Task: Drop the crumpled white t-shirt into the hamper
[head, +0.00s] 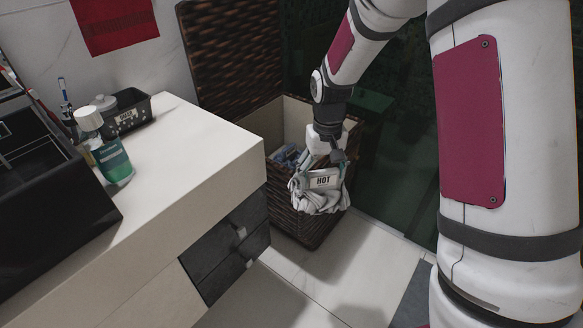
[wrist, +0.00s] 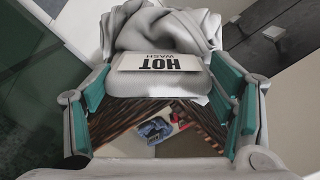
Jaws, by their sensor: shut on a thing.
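The crumpled white t-shirt (head: 318,198) hangs from my gripper (head: 327,158) at the front rim of the hamper, partly overlapping its opening in the head view. A label reading "HOT WASH" lies across the t-shirt (wrist: 170,30), which fills the upper middle of the wrist view. My gripper's fingers (wrist: 165,100) are shut on the t-shirt. The brown woven hamper (head: 285,215) stands open, its lid raised behind it. Blue cloth (head: 287,155) and other items lie inside, also visible below the fingers in the wrist view. The t-shirt hides part of the hamper's front.
A white counter (head: 205,150) with dark drawers (head: 230,250) stands left of the hamper. On it are a green mouthwash bottle (head: 112,155) and a black basket (head: 130,112). The raised lid (head: 230,55) stands behind the opening. Tiled floor in front is clear.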

